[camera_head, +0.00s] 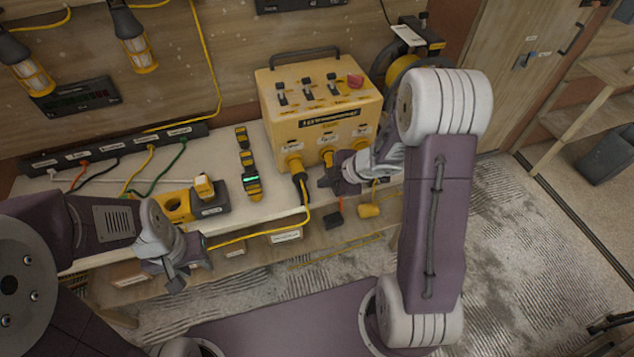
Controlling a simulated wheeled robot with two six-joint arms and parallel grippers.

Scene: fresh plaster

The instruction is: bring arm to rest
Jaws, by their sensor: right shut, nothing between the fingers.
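My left gripper (183,272) is at the lower left, in front of the bench's front edge and below the yellow-and-black tool. Its fingers are small and partly turned away, so its opening is unclear. My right gripper (328,184) is at the middle, beside the front of the yellow power box (318,110), near the plugs in its lower sockets. It is shut and holds nothing. My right arm (436,200) rises at the right and bends over toward the box, hiding part of the scene behind it.
The bench (225,150) holds a black power strip (110,150) with coloured cables, a yellow-and-black tool (178,207) and a dark meter-like strip (250,175). A yellow cable (262,236) hangs across the front edge. Wooden shelves (600,115) stand right; the floor (520,250) there looks open.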

